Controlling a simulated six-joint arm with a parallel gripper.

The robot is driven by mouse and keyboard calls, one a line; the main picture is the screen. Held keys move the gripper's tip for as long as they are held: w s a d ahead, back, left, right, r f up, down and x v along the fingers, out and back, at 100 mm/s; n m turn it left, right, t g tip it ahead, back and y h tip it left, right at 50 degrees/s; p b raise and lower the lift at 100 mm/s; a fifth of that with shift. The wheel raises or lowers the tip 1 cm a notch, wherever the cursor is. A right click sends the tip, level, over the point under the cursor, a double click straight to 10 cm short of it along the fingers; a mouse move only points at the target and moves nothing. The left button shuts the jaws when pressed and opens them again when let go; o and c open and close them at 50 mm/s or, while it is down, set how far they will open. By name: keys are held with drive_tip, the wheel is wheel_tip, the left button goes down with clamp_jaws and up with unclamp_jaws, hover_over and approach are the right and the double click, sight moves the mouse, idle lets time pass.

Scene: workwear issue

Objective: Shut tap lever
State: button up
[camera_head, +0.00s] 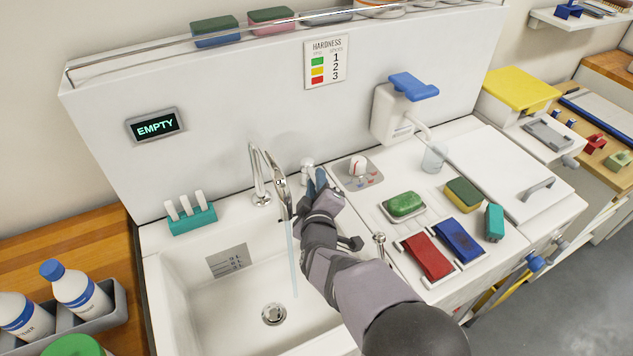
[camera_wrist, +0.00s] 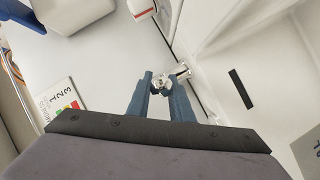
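The chrome tap (camera_head: 262,180) stands at the back of the white sink (camera_head: 180,310). A stream of water (camera_head: 292,258) runs from its spout. A small chrome lever or knob (camera_head: 307,166) sits at the sink's back edge, right of the spout. My gripper (camera_head: 318,178) is close to it, reaching over the sink's right side. In the wrist view, the blue fingers of my gripper (camera_wrist: 160,88) are apart, with the chrome knob (camera_wrist: 159,80) between or just beyond their tips. I cannot tell if they touch it.
Right of my arm are a dial plate (camera_head: 358,172), a green soap (camera_head: 405,204), red (camera_head: 427,257) and blue (camera_head: 460,240) blocks, and a clear cup (camera_head: 434,157) under a dispenser (camera_head: 394,112). The display (camera_head: 156,125) reads EMPTY. A teal holder (camera_head: 191,219) stands left.

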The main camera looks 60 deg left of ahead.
clamp_jaws()
drive_tip(key=shift+s+a+r+m+t+h+p, duration=0.15)
drive_tip(key=shift+s+r+m+t+h+p, duration=0.2)
drive_tip(key=shift+p, duration=0.6)
drive_tip(key=shift+s+f+m+t+p, duration=0.1)
drive_tip(key=shift+f+m+t+p, duration=0.15)
drive_tip(key=shift+m+t+p, duration=0.15)
drive_tip(key=o, duration=0.5)
unclamp_jaws()
drive_tip(key=shift+w+f+n+g+b, duration=0.15)
drive_tip(key=shift+w+n+g+b, duration=0.2)
drive_tip(key=shift+b, duration=0.5)
